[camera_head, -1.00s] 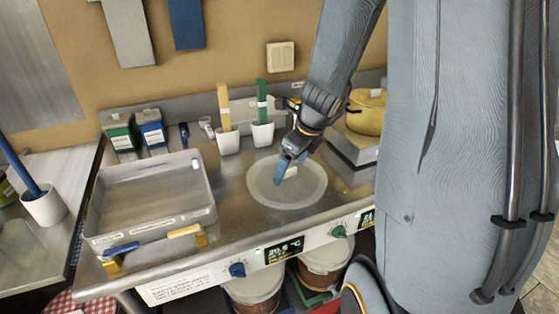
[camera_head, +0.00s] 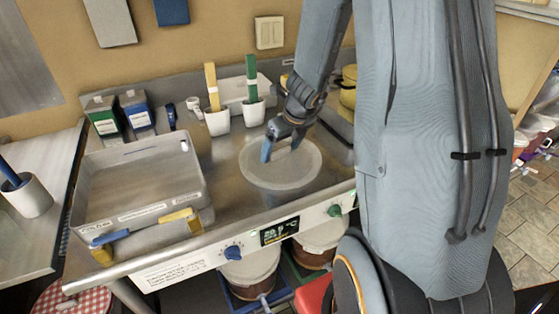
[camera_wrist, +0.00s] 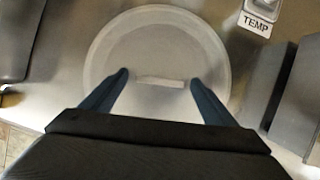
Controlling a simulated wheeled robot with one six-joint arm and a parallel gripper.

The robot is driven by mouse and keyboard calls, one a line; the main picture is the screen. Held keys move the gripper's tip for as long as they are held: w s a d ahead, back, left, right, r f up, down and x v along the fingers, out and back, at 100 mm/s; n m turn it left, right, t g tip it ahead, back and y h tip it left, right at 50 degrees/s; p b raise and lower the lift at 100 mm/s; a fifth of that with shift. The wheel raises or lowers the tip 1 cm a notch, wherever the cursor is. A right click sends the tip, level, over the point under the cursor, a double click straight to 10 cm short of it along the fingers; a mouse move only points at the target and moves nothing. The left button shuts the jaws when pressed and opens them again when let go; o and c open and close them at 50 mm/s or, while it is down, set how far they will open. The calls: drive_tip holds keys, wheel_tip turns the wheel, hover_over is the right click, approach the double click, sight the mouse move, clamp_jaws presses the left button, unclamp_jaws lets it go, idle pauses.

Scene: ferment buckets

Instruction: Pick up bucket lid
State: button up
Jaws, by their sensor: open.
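The bucket lid (camera_head: 262,178) is a round, pale, translucent disc lying flat on the steel counter. It also shows in the wrist view (camera_wrist: 150,40), with a raised bar handle (camera_wrist: 160,82) across its middle. My gripper (camera_head: 280,148) is over the lid, its fingers pointing down. In the wrist view my gripper (camera_wrist: 160,82) is open, with one blue finger on each side of the handle and a gap at both ends. I cannot tell whether the fingertips touch the lid.
A shallow steel tray (camera_head: 135,215) stands left of the lid. White cups (camera_head: 217,122) with yellow and green handles stand behind it. A yellow pot (camera_head: 348,95) is at the back right, partly behind my arm. Buckets (camera_head: 250,270) stand below the counter.

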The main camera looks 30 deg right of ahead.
drive_tip(key=shift+r, duration=0.1)
drive_tip(key=c, duration=1.2)
